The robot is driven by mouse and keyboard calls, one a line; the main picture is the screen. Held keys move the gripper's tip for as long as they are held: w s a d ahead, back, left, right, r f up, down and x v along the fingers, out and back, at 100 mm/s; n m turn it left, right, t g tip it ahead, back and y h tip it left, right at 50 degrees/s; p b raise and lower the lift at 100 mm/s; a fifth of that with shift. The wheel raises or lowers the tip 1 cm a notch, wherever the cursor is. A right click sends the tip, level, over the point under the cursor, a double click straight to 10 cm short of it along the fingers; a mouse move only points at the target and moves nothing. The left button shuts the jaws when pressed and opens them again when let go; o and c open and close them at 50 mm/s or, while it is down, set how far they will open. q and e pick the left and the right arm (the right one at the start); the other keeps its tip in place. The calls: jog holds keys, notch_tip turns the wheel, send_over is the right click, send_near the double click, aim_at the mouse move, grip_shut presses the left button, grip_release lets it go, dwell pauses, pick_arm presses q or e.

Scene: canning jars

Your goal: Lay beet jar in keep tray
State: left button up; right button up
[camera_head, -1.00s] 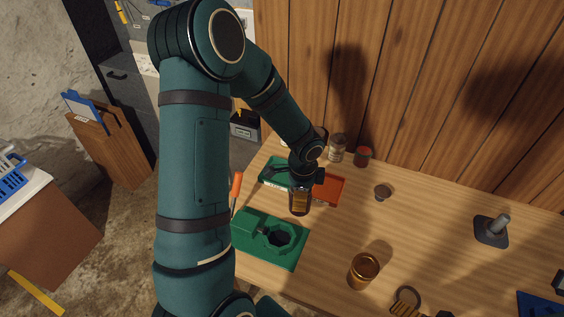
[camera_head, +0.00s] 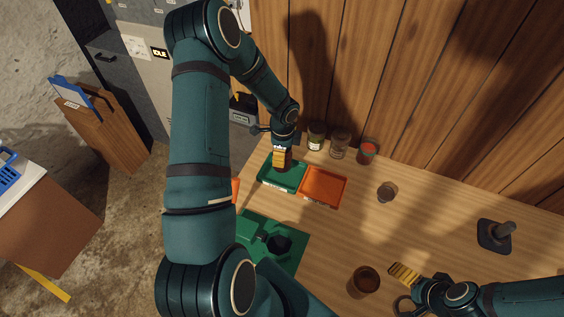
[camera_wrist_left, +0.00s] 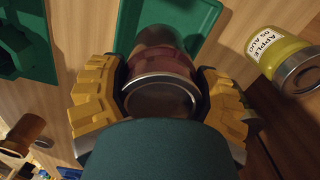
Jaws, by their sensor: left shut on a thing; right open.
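My left gripper (camera_head: 281,158) is over the green tray (camera_head: 268,181) at the back of the bench. In the left wrist view its yellow fingers (camera_wrist_left: 160,98) are shut around a dark red jar (camera_wrist_left: 165,62), lid end towards the camera. The green tray also shows in the left wrist view (camera_wrist_left: 206,18), beyond the jar. I cannot tell whether the jar touches the tray, and its label is hidden. An orange tray (camera_head: 323,187) lies right beside the green one. My right gripper (camera_head: 405,289) is open and empty at the lower right.
Several jars line the back wall, including a red-topped one (camera_head: 368,152). The left wrist view shows a yellow apple jar (camera_wrist_left: 277,52). A green fixture (camera_head: 292,262) with a dark opening lies in front.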

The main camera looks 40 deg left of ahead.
pick_arm(q)
jog(key=shift+f, duration=2.35)
jog(key=shift+f, duration=0.15)
jog(key=o, duration=1.3)
